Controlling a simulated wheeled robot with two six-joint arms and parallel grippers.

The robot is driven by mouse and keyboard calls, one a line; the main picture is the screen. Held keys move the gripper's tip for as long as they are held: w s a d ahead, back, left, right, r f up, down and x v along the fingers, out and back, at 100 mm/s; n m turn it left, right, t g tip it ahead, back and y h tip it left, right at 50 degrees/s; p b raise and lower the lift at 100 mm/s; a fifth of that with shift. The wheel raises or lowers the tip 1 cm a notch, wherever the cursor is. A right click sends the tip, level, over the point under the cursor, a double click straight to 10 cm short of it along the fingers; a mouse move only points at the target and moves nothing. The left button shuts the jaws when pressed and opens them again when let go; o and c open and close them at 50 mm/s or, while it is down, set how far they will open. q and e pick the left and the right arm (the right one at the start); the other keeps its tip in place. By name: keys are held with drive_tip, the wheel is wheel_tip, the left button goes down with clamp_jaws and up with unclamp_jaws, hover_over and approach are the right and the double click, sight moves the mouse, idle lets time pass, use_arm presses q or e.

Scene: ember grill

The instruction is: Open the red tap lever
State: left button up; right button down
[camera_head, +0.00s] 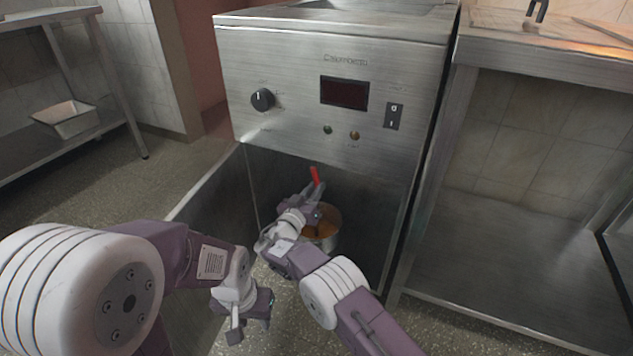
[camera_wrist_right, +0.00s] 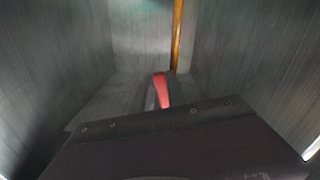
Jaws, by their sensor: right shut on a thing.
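The red tap lever (camera_head: 316,176) shows in the head view inside the open cabinet under the steel fryer. It points up and tilts slightly left. My right gripper (camera_head: 314,189) is shut on the lever. In the right wrist view the red lever (camera_wrist_right: 161,90) stands between the dark fingers, with its lower part hidden. An amber vertical strip (camera_wrist_right: 177,35), looking like a stream of liquid, shows behind it. The tap body is hidden by my right gripper. My left gripper (camera_head: 250,331) hangs low in front of the cabinet, open and empty.
A metal pot (camera_head: 331,237) with amber-brown liquid stands inside the cabinet, partly behind my right arm. Cabinet walls (camera_head: 215,195) close in on both sides. The fryer front (camera_head: 290,80) with knob and switch is above. A steel table (camera_head: 510,240) stands right.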

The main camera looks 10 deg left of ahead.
use_arm(q)
drive_tip(key=shift+w+a+r, duration=0.2)
drive_tip(key=shift+w+r, duration=0.05)
drive_tip(key=shift+w, duration=0.1)
use_arm(e)
drive_tip(key=shift+a+m, duration=0.2)
drive_tip(key=shift+m, duration=0.1)
drive_tip(key=shift+f, duration=0.1)
drive_tip(key=c, duration=1.3)
unclamp_jaws()
drive_tip(key=shift+w, duration=0.1)
